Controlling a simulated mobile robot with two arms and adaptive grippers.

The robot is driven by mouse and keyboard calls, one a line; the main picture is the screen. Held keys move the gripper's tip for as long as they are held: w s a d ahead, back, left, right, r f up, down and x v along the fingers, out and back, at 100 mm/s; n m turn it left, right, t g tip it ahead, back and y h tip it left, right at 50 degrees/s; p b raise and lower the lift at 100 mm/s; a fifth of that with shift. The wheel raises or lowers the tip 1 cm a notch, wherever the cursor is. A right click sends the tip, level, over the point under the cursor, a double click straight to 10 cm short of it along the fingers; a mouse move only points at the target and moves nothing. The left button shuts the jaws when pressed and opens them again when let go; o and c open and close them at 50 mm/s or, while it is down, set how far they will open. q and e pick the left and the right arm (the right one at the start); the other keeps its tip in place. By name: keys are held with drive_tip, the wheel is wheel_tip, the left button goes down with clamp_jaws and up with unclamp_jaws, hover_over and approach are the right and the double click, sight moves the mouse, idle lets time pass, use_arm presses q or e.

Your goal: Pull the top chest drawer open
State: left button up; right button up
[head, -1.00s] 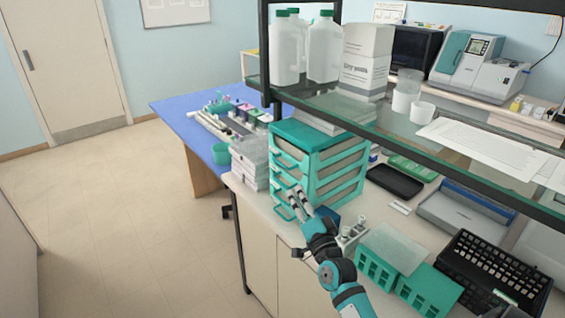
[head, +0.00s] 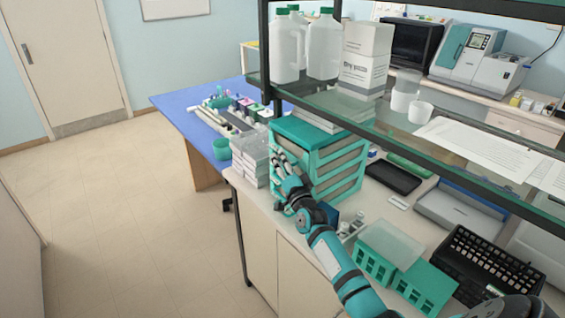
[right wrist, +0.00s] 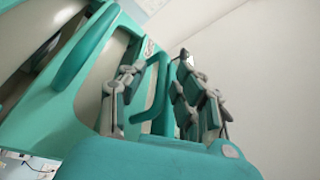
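The teal drawer chest (head: 318,134) stands on the bench under the glass shelf, with several drawers and looped teal handles on its front. All its drawers look closed. My right gripper (head: 279,159) is at the chest's front, level with the upper drawers, and partly hides the handles. In the right wrist view its fingers (right wrist: 165,100) are spread apart, with a teal handle (right wrist: 152,98) between them. I see a gap beside the handle, so it does not look clamped. Another handle (right wrist: 84,48) shows to the left. My left gripper is out of view.
Stacked clear boxes (head: 252,158) stand close to the chest's left. A black tray (head: 393,176) lies to its right, and teal racks (head: 425,287) are nearer on the bench. The glass shelf (head: 375,120) overhangs the chest. The floor at left is free.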

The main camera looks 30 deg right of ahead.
drive_tip(key=shift+c, duration=0.2)
clamp_jaws()
drive_tip(key=shift+a, duration=0.1)
